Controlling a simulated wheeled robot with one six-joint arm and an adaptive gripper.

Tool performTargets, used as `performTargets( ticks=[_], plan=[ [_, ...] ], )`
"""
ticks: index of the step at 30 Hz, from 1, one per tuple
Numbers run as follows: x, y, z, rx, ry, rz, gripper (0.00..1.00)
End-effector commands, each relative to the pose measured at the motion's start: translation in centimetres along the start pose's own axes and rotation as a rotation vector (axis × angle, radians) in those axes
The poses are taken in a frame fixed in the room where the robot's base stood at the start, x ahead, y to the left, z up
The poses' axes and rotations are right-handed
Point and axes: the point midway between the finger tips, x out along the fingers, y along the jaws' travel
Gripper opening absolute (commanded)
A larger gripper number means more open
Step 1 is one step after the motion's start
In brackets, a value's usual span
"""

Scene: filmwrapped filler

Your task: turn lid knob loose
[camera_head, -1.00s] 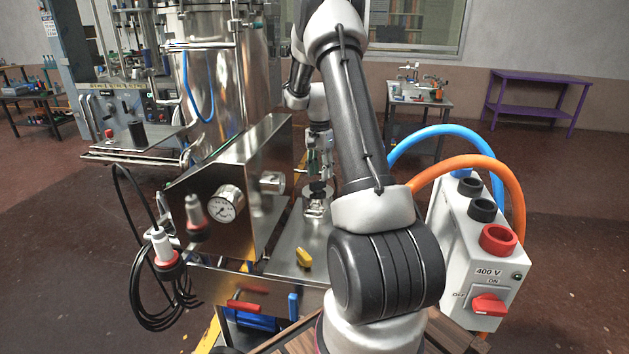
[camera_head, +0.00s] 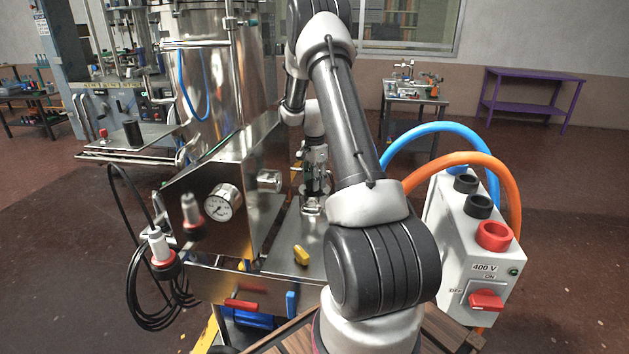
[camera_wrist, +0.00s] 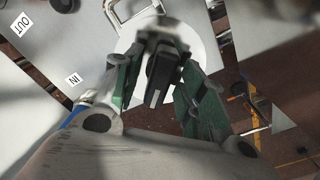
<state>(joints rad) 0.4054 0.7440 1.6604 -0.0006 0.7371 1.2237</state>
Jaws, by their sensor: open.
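A black lid knob (camera_wrist: 160,75) with a pale mark stands between my fingers in the wrist view. Beneath it is a round, pale metal lid (camera_wrist: 205,50) with a wire handle (camera_wrist: 128,10) at its top left. My gripper (camera_wrist: 162,88) is open, with one green finger on each side of the knob; I cannot tell whether either finger touches it. In the head view my gripper (camera_head: 314,172) points down over the steel bench top, and the knob is too small and covered to make out there.
A yellow handle (camera_head: 301,255) sits on the bench top (camera_head: 283,238) in front. A 400 V switch box (camera_head: 470,250) with blue and orange hoses stands at the right.

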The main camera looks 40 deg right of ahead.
Motion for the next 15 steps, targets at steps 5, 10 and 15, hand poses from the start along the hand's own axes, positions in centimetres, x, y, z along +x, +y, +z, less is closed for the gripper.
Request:
performTargets(
  ticks=[5,10,15],
  plan=[
    [-0.02,0.0,0.0,0.0,0.0,0.0,0.37],
    [-0.04,0.0,0.0,0.0,0.0,0.0,0.06],
    [-0.04,0.0,0.0,-0.001,0.0,0.0,0.0]
  ],
)
